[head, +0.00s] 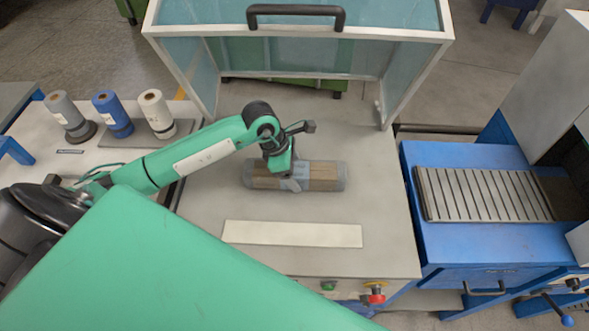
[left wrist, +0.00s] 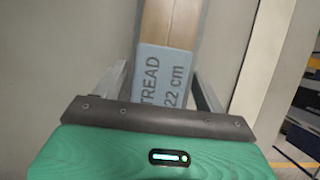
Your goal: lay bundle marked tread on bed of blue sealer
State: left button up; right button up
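The bundle (head: 325,174) is a long brown wooden piece with grey wrapping, lying crosswise over the pale bench under the glazed hood. In the left wrist view its grey label (left wrist: 165,75) reads "TREAD 22 cm". My left gripper (head: 293,181) is down over the bundle's middle, one finger on each side. The wrist view shows the fingers (left wrist: 161,85) close along both sides; whether they press on it is not clear. The blue sealer (head: 470,245) stands at the right, with a slatted grey bed (head: 485,195) on top. My right gripper is out of view.
The clear hood (head: 300,35) with a black handle stands over the bench, its side panels beside my arm. A pale strip (head: 292,234) lies at the bench front, near a red button (head: 375,297). Grey, blue and white rolls (head: 112,113) stand at the left.

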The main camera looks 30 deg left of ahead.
pick_arm(q)
jog(key=shift+r, duration=0.1)
jog(key=shift+a+r, duration=0.1)
jog(key=shift+r, duration=0.15)
jog(key=b+v, duration=0.2)
jog(key=v, duration=0.9)
jog(key=shift+r, duration=0.25)
